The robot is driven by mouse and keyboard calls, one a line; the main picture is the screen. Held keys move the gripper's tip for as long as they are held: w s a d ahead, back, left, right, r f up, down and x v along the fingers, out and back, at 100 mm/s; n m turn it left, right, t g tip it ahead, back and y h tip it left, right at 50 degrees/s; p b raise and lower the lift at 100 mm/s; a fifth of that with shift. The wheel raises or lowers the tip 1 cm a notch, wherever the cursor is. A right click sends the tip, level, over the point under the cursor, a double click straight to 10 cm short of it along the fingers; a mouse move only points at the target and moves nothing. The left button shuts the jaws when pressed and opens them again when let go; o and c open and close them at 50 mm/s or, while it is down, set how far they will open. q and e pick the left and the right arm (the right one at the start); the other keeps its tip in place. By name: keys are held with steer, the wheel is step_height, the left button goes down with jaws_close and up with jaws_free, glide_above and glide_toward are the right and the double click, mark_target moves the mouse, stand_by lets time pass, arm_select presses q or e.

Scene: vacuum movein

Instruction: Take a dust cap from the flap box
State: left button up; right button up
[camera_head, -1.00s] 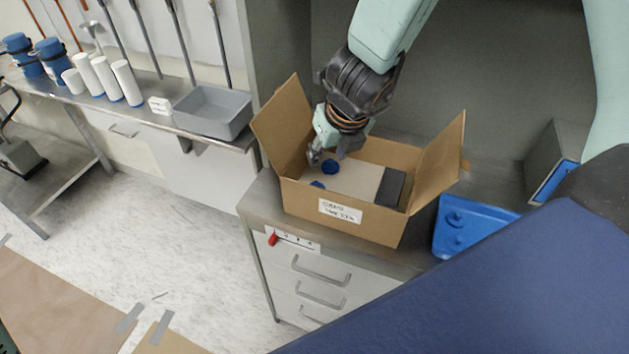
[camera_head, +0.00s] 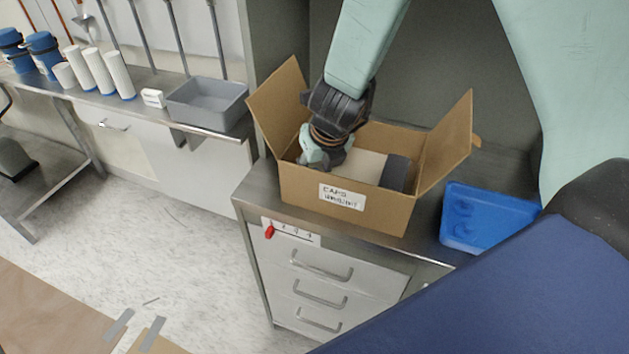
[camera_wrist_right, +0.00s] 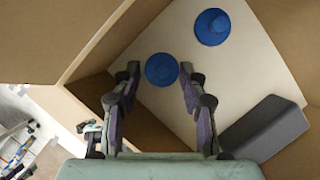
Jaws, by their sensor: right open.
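The cardboard flap box (camera_head: 372,212) stands on the steel cabinet with its flaps raised and a label on its front. My right gripper (camera_head: 318,160) reaches down into its left part; the fingers are hidden in the head view. In the right wrist view the gripper (camera_wrist_right: 158,88) is open. A blue dust cap (camera_wrist_right: 161,69) lies on the pale box floor between the fingertips, with no clear grip on it. A second blue dust cap (camera_wrist_right: 212,26) lies further off to the upper right. My left gripper is not in view.
A dark grey block (camera_head: 396,173) lies at the box's right end. A blue tray (camera_head: 484,222) with round shapes in it lies right of the box. A grey bin (camera_head: 207,104) and several white cylinders (camera_head: 90,72) stand on the left bench.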

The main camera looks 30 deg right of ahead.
steer(key=shift+w+d+f, duration=0.3)
steer(key=shift+w+f, duration=0.05)
steer(key=shift+f, duration=0.2)
steer(key=shift+s+a+r, duration=0.1)
steer(key=shift+s+r, duration=0.1)
steer(key=shift+s, duration=0.05)
steer(key=shift+s+a+r, duration=0.1)
steer(key=shift+a+r, duration=0.05)
steer(key=shift+a, duration=0.05)
steer(key=c, duration=0.3)
steer(key=shift+w+d, duration=0.15)
steer(key=shift+w, duration=0.05)
steer(key=c, duration=0.3)
steer(key=shift+d, duration=0.1)
steer(key=shift+c, duration=1.2)
steer(key=shift+s, duration=0.1)
